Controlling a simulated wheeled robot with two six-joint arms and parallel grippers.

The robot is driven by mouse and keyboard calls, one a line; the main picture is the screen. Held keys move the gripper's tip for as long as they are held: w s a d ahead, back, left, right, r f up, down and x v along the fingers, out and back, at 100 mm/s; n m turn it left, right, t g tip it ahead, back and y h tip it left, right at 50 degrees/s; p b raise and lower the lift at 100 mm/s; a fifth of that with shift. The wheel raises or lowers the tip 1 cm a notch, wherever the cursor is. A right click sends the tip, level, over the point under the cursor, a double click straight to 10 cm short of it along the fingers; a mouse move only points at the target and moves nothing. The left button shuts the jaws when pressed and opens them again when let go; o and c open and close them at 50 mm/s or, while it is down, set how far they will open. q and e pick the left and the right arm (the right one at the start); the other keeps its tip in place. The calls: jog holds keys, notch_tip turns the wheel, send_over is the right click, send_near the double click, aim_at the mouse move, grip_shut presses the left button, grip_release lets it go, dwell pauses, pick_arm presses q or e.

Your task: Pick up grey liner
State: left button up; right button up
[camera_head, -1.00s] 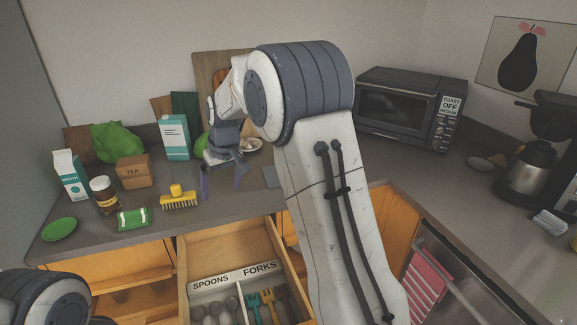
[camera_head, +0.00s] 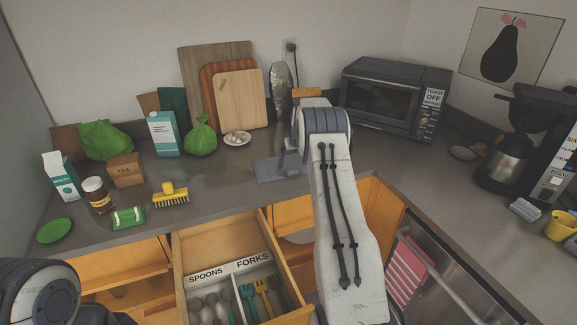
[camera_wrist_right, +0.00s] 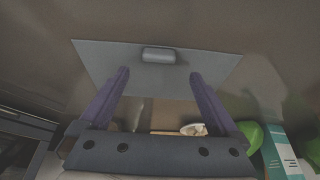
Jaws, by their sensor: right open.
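The grey liner (camera_head: 268,172) lies flat on the counter in the head view, partly hidden by my right arm and gripper. In the right wrist view, the liner (camera_wrist_right: 210,68) is a thin flat sheet with a small raised grey block (camera_wrist_right: 158,54) on it. My right gripper (camera_wrist_right: 159,76) is open, with its two purple fingers over the liner and the block just beyond the gap between their tips. I cannot tell whether the fingers touch the sheet. In the head view the right gripper (camera_head: 287,160) is at the liner. My left gripper is out of view.
An open drawer (camera_head: 215,232) with spoons and forks juts out in front. A toaster oven (camera_head: 390,100) stands to the right, cutting boards (camera_head: 240,100) behind. A small plate (camera_head: 237,138), a green bag (camera_head: 201,137) and a yellow brush (camera_head: 171,196) are to the left.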

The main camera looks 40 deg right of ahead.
aim_at(293, 170)
jog(key=f, duration=0.1)
jog(key=f+p, duration=0.1)
jog(key=f, duration=0.1)
jog(key=shift+w+d+f, duration=0.2)
jog(key=shift+d+f, duration=0.05)
jog(key=shift+f, duration=0.05)
jog(key=shift+w+f, duration=0.15)
jog(key=shift+f, duration=0.15)
jog(key=c, duration=1.5)
jog(key=shift+r, duration=0.2)
